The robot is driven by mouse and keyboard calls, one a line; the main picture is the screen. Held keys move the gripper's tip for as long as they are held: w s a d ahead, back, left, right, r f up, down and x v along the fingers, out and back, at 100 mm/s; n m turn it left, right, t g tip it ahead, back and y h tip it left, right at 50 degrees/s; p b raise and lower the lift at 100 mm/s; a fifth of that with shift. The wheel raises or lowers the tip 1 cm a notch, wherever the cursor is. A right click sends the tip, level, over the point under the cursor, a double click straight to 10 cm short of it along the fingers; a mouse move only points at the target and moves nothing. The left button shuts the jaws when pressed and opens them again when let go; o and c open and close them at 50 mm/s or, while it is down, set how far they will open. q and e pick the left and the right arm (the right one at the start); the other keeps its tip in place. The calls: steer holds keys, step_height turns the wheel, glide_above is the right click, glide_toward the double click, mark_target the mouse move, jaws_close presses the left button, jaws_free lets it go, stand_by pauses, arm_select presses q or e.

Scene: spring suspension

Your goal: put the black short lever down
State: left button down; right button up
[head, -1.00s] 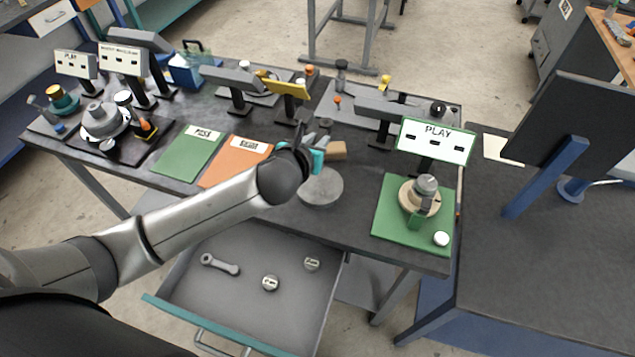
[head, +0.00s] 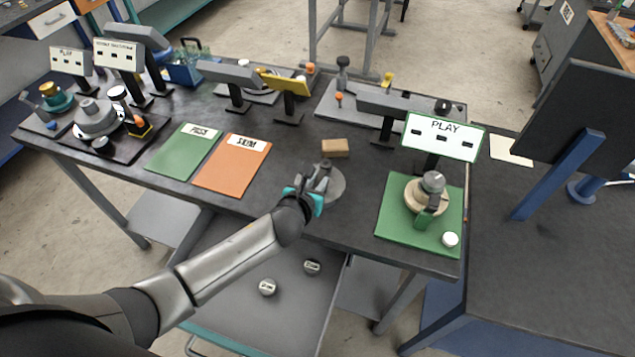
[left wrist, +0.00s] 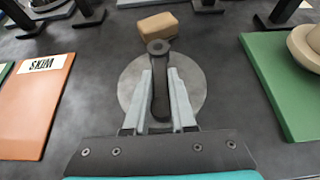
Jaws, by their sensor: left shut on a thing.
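The black short lever (left wrist: 159,85) is between the fingers of my left gripper (left wrist: 160,100), which is shut on it. In the left wrist view its round holed end points away from me, above a round grey disc (left wrist: 200,85). I cannot tell whether the lever touches the disc. In the head view my left gripper (head: 318,185) is over the left part of the disc (head: 337,188) and partly hides it. My right gripper is not in view.
A tan block (head: 335,148) lies just behind the disc. The orange SKIM mat (head: 230,170) is to the left. The green mat (head: 388,230) with a stacked round assembly (head: 428,192) is to the right. An open drawer (head: 300,300) holds small round pieces below the table edge.

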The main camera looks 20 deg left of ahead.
arm_select(q)
steer(key=shift+f, duration=0.1)
steer(key=c, duration=0.7)
jaws_free()
steer(key=shift+c, duration=0.2)
steer(key=shift+r, duration=0.3)
steer(key=p+v, duration=0.2)
steer(key=v, duration=1)
steer(key=shift+p, duration=0.4)
steer(key=shift+f, duration=0.15)
